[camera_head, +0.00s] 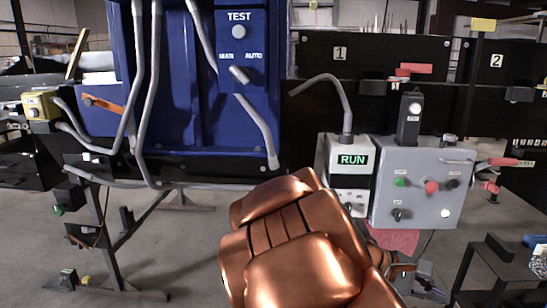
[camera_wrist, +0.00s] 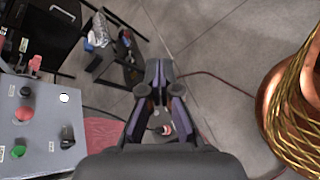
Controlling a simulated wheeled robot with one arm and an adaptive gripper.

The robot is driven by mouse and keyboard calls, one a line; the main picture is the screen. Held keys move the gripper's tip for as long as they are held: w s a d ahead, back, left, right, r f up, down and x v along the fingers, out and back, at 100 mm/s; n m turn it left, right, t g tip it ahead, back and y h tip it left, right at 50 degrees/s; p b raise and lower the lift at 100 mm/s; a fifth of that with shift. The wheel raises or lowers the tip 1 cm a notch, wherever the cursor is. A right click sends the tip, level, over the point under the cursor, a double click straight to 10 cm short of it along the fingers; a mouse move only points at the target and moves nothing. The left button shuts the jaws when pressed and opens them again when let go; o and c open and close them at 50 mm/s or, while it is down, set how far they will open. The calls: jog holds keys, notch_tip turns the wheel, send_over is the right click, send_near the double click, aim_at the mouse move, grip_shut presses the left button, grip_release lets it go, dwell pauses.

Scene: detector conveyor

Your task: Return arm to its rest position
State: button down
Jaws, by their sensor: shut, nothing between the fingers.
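My gripper (camera_wrist: 158,78) shows in the wrist view, with its dark fingers together and nothing between them. It points over the bare concrete floor and touches nothing that I can see. In the head view, my copper-coloured arm fills the lower middle, in front of the conveyor and just left of the grey control box (camera_head: 424,188). The control box also shows at the left of the wrist view (camera_wrist: 34,102), beside the gripper.
A small box with a green RUN display (camera_head: 352,160) adjoins the control box. The blue TEST cabinet (camera_head: 238,60) and grey conduits stand behind my arm. A black shelf stand (camera_wrist: 125,52) and a thin cable (camera_wrist: 215,82) lie beyond the gripper. Open floor (camera_head: 190,250) shows left of my arm.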

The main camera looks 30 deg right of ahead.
jog(key=a+f+m+t+y, duration=0.1)
jog(key=a+f+t+y, duration=0.15)
jog(key=a, duration=0.75)
jog(key=a+f+m+t+y, duration=0.1)
jog(key=a+f+y, duration=0.3)
jog(key=a, duration=0.6)
jog(key=a+f+m+t+y, duration=0.1)
jog(key=a+f+t+y, duration=0.15)
jog(key=a, duration=0.85)
notch_tip(320, 180, up, 25)
jog(key=y+p, duration=0.1)
jog(key=p, duration=2.3)
jog(key=shift+s+f, duration=0.15)
